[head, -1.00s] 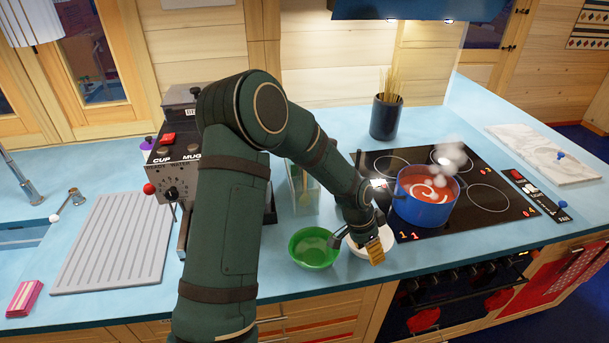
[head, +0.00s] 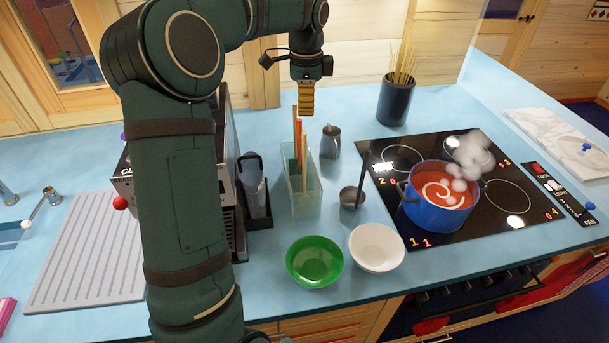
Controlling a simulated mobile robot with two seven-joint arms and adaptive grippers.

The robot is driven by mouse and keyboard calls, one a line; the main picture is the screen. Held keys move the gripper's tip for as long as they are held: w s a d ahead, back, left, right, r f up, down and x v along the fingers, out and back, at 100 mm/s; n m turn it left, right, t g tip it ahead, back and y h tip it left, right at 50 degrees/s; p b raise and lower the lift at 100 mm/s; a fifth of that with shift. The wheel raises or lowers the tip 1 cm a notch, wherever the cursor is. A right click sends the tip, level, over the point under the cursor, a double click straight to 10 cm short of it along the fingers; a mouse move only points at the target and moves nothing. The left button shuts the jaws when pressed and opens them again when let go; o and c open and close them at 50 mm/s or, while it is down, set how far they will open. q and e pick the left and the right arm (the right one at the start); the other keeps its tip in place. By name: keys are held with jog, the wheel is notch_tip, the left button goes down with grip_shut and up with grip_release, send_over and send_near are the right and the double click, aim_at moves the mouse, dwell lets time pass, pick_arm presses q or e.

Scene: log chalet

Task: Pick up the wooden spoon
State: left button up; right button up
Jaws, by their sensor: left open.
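A clear utensil holder (head: 306,207) stands on the blue counter with several long utensils upright in it. One is a pale wood-coloured handle (head: 304,177), which looks like the wooden spoon; its lower end is hard to make out inside the holder. An orange-red handle (head: 298,136) stands beside it. My right gripper is not in view.
A green bowl (head: 315,262) and a white bowl (head: 377,247) stand in front. A steaming blue pot (head: 436,213) sits on the hob (head: 400,225). A coffee machine (head: 228,190) stands left.

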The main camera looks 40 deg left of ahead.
aim_at(305, 147)
pick_arm(q)
jog(key=f, duration=0.8)
jog(key=shift+s+d+f, duration=0.1)
jog(key=shift+s+f, duration=0.1)
jog(key=shift+f, duration=0.05)
jog(key=f, duration=0.4)
jog(key=shift+w+a+f, duration=0.1)
jog(key=shift+a+f, duration=0.1)
jog(key=shift+a, duration=0.1)
jog(key=shift+f, duration=0.25)
jog(key=shift+o, duration=0.3)
grip_shut()
